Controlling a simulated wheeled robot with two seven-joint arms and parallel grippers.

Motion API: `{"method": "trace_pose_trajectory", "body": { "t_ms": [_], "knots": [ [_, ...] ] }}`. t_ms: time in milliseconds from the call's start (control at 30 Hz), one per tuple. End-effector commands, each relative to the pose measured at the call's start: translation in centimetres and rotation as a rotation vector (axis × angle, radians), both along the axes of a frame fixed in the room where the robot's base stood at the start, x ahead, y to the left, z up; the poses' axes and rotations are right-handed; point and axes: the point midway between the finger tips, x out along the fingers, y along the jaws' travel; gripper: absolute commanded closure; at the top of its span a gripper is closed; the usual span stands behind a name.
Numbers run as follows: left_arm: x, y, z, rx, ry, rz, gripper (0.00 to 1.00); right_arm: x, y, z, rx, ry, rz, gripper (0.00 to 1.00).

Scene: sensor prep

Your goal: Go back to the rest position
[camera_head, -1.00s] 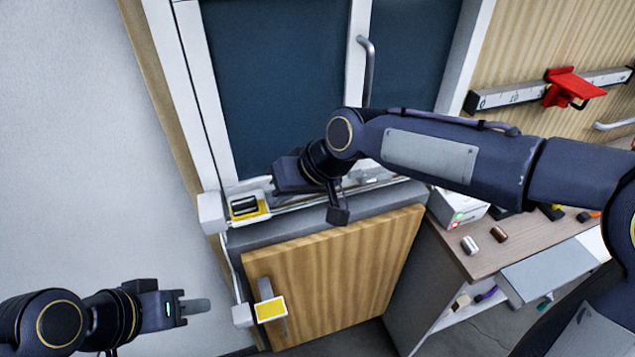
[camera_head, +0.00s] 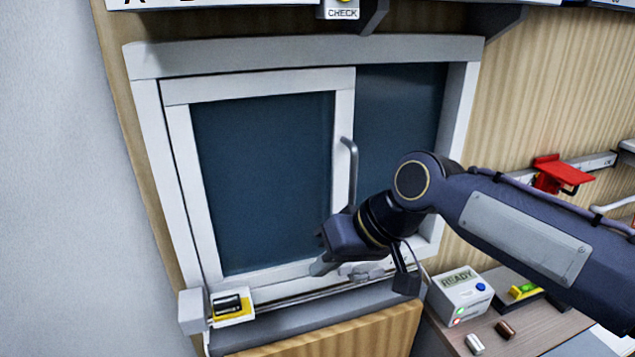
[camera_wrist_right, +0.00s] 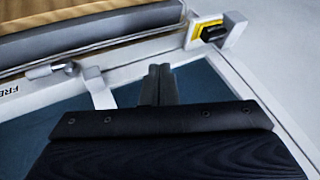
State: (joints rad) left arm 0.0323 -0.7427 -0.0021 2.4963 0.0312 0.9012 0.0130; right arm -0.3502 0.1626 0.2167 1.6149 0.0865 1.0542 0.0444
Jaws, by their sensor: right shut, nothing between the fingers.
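My right gripper (camera_head: 322,266) is in front of the lower part of the sliding window (camera_head: 265,180), near the sill. In the right wrist view its fingers (camera_wrist_right: 158,84) are together with nothing between them. The window's grey handle (camera_head: 350,170) stands just above the gripper and apart from its fingers. A yellow and black sensor piece (camera_head: 232,306) sits on a white bracket at the window's lower left corner; it also shows in the right wrist view (camera_wrist_right: 208,30). My left gripper is out of the head view.
A white box marked READY (camera_head: 460,297) stands on the bench at the lower right, with small cylinders (camera_head: 505,330) before it. A red clamp (camera_head: 555,175) is on the wall rail. A wooden cabinet door (camera_head: 340,335) is below the sill. The left wall side is clear.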

Motion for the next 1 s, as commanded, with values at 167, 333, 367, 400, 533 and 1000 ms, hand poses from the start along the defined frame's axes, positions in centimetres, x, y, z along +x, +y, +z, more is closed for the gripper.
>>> {"method": "trace_pose_trajectory", "body": {
  "t_ms": [167,333,367,400,533,1000],
  "knots": [
    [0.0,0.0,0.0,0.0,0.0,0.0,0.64,-2.6,-7.1,-1.7,-0.03,-0.014,-0.14,1.0],
    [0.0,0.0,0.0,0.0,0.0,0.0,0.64,-8.5,-15.2,-6.1,-0.058,-0.013,-0.348,1.0],
    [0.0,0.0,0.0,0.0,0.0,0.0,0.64,-9.6,-16.2,-7.0,-0.061,-0.012,-0.381,1.0],
    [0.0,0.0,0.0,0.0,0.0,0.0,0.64,-11.1,-17.3,-8.1,-0.062,-0.008,-0.424,1.0],
    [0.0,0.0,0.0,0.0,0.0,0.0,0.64,-15.0,-19.4,-11.6,-0.059,0.001,-0.532,1.0],
    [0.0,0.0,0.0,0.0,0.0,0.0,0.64,-17.6,-20.1,-14.4,-0.053,0.009,-0.603,1.0]
  ]
}}
